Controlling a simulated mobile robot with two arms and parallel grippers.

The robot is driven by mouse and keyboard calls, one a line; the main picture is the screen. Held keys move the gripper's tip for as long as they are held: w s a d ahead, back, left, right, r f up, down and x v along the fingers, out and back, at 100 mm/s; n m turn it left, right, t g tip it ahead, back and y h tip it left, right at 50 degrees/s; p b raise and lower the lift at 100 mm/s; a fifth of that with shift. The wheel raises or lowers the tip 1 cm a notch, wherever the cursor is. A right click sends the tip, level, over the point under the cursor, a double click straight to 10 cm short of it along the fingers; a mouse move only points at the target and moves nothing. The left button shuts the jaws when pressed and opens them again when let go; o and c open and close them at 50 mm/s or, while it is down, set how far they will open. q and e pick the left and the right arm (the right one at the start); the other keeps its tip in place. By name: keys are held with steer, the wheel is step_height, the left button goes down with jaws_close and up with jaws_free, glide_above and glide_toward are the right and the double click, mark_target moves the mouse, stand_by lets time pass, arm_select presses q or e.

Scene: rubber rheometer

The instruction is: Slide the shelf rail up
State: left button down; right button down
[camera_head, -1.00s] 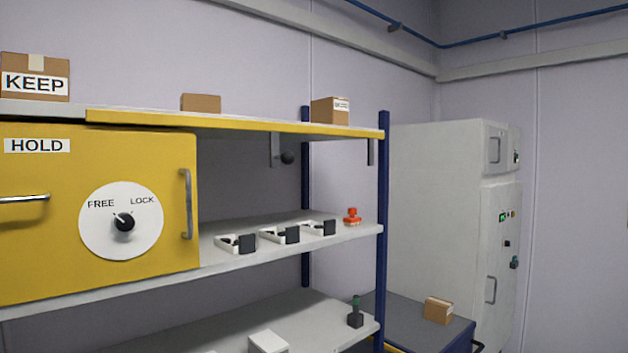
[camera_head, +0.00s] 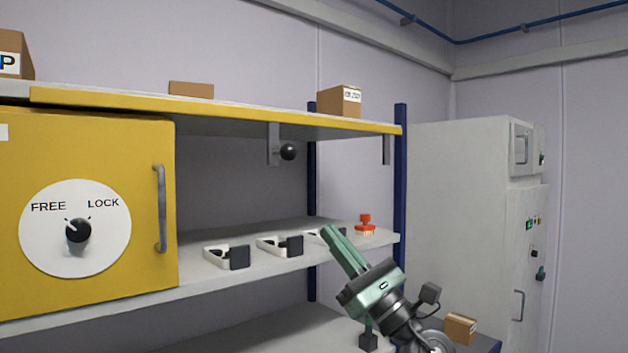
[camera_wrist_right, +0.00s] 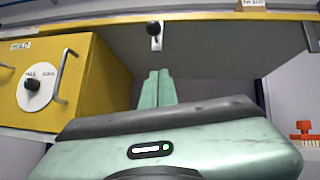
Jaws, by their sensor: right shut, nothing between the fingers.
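A grey vertical rail piece (camera_head: 273,145) hangs under the yellow-edged upper shelf (camera_head: 230,110), with a round black knob (camera_head: 288,152) at its side. The knob also shows in the right wrist view (camera_wrist_right: 154,29), above my fingertips. My green right gripper (camera_head: 332,232) is shut and empty, in front of the middle shelf and below and right of the knob. Its closed fingers (camera_wrist_right: 158,78) point up toward the upper shelf and are apart from the knob. My left gripper is not in view.
A yellow cabinet (camera_head: 110,150) with a FREE/LOCK dial (camera_head: 78,230) stands at the left. Small black-and-white trays (camera_head: 228,256) and a red object (camera_head: 365,226) sit on the middle shelf (camera_head: 200,285). A blue post (camera_head: 400,180) stands at right. Cardboard boxes (camera_head: 339,101) lie on top.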

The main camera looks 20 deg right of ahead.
steer(key=w+a+r+p, duration=0.2)
steer(key=r+p, duration=0.1)
steer(key=r, duration=0.2)
steer(key=w+a+r+p, duration=0.2)
steer(key=w+r+p, duration=0.1)
steer(key=r, duration=0.3)
steer(key=shift+w+a+p, duration=0.35)
steer(key=shift+p, duration=0.35)
steer(key=shift+w, duration=0.15)
steer(key=r+p, duration=0.1)
steer(key=r, duration=0.1)
steer(key=r+p, duration=0.2)
steer(key=r, duration=0.1)
steer(key=shift+d+r, duration=0.2)
steer(key=shift+r, duration=0.05)
